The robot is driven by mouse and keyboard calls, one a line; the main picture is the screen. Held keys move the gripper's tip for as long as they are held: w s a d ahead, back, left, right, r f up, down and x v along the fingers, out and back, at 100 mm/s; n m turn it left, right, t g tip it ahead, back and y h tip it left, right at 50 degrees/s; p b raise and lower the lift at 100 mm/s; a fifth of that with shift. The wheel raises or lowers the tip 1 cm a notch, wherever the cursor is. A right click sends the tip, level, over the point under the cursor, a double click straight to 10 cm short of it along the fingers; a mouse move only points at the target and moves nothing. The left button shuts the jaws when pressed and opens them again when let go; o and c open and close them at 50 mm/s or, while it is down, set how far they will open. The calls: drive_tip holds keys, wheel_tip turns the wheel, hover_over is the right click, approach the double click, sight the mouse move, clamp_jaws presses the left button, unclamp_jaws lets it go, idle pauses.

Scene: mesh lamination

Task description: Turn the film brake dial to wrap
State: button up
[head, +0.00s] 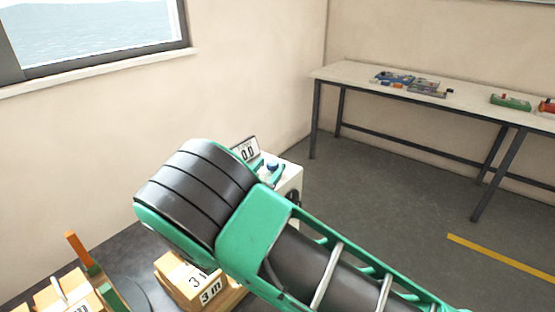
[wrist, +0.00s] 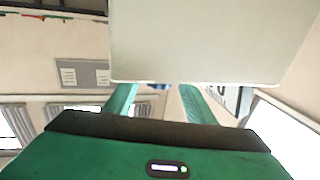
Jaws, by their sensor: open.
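A bit of blue (wrist: 159,87) shows between the fingertips, partly hidden by a pale panel (wrist: 205,40); contact cannot be told. In the head view my arm hides most of the machine.
A long table (head: 360,72) with small parts stands at the back right. The floor (head: 400,190) between is clear.

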sight(275, 161)
drive_tip(key=shift+x, duration=3.05)
drive_tip(key=c, duration=1)
